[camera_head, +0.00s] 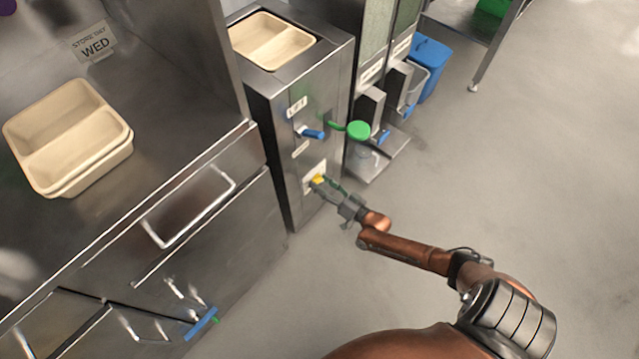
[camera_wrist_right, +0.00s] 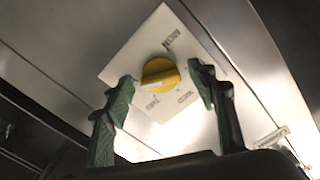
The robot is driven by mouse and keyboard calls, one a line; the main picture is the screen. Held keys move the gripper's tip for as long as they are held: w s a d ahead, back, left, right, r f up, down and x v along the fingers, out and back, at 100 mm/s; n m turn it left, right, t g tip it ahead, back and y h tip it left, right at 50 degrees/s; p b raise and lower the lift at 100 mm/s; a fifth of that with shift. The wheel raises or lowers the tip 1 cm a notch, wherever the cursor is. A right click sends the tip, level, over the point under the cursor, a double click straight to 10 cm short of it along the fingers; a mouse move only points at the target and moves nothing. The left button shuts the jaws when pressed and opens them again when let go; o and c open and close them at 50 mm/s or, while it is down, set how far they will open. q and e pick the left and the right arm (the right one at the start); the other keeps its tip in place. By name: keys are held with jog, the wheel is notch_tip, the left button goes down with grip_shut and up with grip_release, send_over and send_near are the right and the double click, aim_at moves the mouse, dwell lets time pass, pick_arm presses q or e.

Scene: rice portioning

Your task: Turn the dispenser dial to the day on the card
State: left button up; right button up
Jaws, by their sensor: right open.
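The yellow dial (camera_wrist_right: 160,75) sits on a white label plate (camera_wrist_right: 140,45) with day words around it, too blurred to read surely. In the head view the dial (camera_head: 318,180) is on the front of the steel dispenser (camera_head: 325,90), low down. My right gripper (camera_wrist_right: 158,92) is open, its green-padded fingers on either side of the dial in the wrist view; I cannot tell if they touch it. In the head view the right gripper (camera_head: 325,186) is right at the dial. The card (camera_head: 93,42) on the counter reads "STORE DAY WED". My left gripper is not in view.
A blue lever (camera_head: 312,134) under a "LIFT" label sticks out above the dial. A green round piece (camera_head: 358,130) is beside it. Beige trays (camera_head: 65,165) stand on the steel counter (camera_head: 150,110). A blue bin (camera_head: 430,65) stands behind. The floor at right is clear.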

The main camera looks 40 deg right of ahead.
jog(key=c, duration=1.2)
jog(key=shift+o, duration=0.2)
jog(key=shift+n, duration=0.3)
